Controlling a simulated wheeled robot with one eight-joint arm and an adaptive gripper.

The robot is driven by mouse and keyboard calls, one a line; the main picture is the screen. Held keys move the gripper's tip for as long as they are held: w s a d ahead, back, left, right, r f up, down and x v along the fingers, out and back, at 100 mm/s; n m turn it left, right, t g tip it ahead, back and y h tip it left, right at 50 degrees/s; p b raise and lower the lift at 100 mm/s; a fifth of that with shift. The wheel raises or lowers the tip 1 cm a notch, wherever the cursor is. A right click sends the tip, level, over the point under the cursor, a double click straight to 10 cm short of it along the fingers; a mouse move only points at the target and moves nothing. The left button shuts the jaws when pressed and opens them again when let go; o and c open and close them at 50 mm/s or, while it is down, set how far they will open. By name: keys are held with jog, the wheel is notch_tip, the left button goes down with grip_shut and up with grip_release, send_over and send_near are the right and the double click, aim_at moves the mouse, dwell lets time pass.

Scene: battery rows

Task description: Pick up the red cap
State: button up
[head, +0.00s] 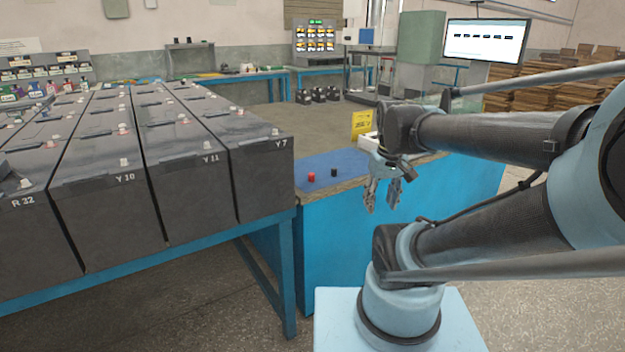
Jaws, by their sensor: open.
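The red cap (311,177) stands on the blue mat at the near left part of the workbench. A small black cap (334,172) stands just to its right, apart from it. My gripper (382,208) hangs pointing down to the right of both caps, in front of the bench's edge. Its fingers are apart and nothing is between them. It does not touch the red cap.
The blue mat (345,160) lies on the workbench, with a yellow sign (362,123) and a white tray (368,142) behind. Rows of large dark batteries (190,160) fill a blue-framed stand at left. A monitor (487,42) stands at back right.

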jog(key=w+a+r+n, duration=0.65)
jog(key=w+r, duration=0.25)
jog(key=w, duration=0.4)
jog(key=n+g, duration=0.2)
jog(key=n, duration=0.4)
send_over(312, 173)
jog(key=f, duration=0.6)
jog(key=s+f, duration=0.1)
jog(key=f, duration=0.2)
jog(key=shift+d+f, duration=0.1)
jog(key=shift+d, duration=0.05)
jog(key=shift+w+a+f, duration=0.1)
jog(key=shift+w+f, duration=0.05)
jog(key=shift+f, duration=0.75)
jog(key=shift+w+a+f, duration=0.1)
jog(key=shift+w+f, duration=0.05)
jog(key=shift+f, duration=0.75)
jog(key=shift+w+f, duration=0.15)
jog(key=shift+f, duration=0.75)
jog(key=c, duration=0.8)
